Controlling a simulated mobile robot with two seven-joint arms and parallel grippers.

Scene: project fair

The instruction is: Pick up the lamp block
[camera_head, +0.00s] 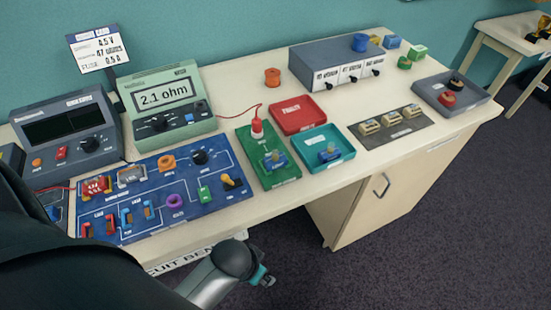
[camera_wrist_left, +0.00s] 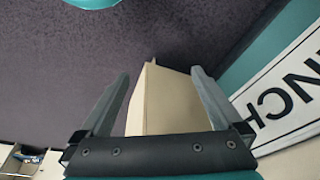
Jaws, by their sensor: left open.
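Which block is the lamp block I cannot tell for sure. A small blue-based block (camera_head: 275,160) sits on the green board (camera_head: 252,152), and a similar block (camera_head: 329,154) sits in the teal tray (camera_head: 309,164). My left gripper (camera_head: 264,278) is low, in front of the bench edge, away from all blocks. In the left wrist view its fingers (camera_wrist_left: 160,78) are apart with nothing between them. My right gripper is out of view.
A blue circuit board (camera_head: 150,222) with parts lies front left on the bench. Behind it stand a green meter (camera_head: 160,100) and a dark instrument (camera_head: 65,135). A red probe (camera_head: 257,128) with a cable stands on the green board.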

